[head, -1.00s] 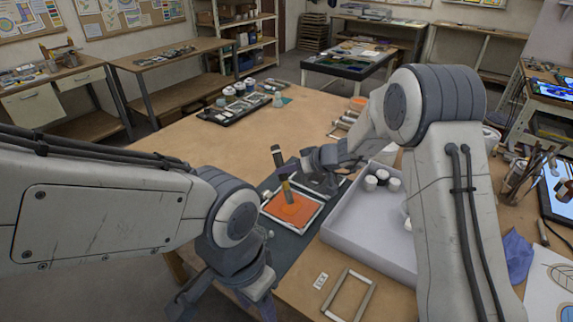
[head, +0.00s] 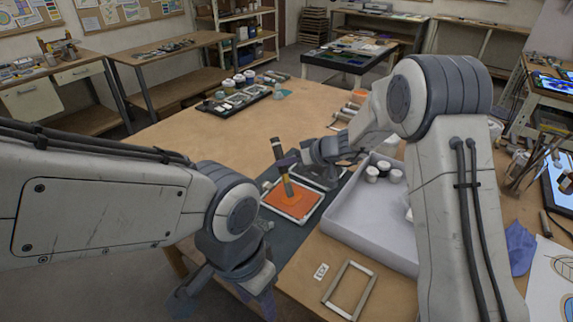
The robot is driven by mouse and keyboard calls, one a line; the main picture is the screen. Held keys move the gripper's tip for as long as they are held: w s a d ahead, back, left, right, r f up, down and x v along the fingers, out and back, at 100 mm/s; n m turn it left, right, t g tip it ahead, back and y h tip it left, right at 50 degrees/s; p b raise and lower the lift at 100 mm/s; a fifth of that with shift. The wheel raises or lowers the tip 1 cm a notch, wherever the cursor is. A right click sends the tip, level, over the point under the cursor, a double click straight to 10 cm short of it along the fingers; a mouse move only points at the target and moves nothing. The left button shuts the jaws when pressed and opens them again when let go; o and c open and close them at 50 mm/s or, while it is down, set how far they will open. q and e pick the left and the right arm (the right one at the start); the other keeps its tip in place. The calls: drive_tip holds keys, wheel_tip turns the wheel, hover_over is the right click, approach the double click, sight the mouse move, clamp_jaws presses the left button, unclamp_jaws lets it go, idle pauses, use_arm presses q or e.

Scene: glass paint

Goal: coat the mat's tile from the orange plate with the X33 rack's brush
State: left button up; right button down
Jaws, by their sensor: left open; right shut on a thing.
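A flat orange surface in a light rim (head: 291,217) lies on the dark mat (head: 285,243); I cannot tell whether it is the plate or the tile. My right gripper (head: 284,163) is shut on the brush (head: 286,187), which stands nearly upright with its bristles down at the orange surface. Whether they touch is unclear. A second, dark framed piece (head: 325,181) lies just behind, partly hidden by my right gripper. My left gripper (head: 225,302) is open, low at the table's near left edge, away from the orange surface.
A pale open tray (head: 345,222) with several white jars stands right of the mat. An empty frame (head: 349,290) and a small label (head: 321,272), too small to read, lie in front. A dark tray of jars (head: 238,98) stands at the back. The table's middle left is clear.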

sight(287, 168)
drive_tip(key=shift+f+b, duration=0.45)
drive_tip(key=shift+b, duration=0.95)
idle(2.4)
drive_tip(key=shift+r, duration=0.1)
drive_tip(key=shift+r+p, duration=0.3)
drive_tip(key=shift+r, duration=0.8)
drive_tip(key=shift+r+p, duration=0.45)
drive_tip(key=shift+r, duration=1.6)
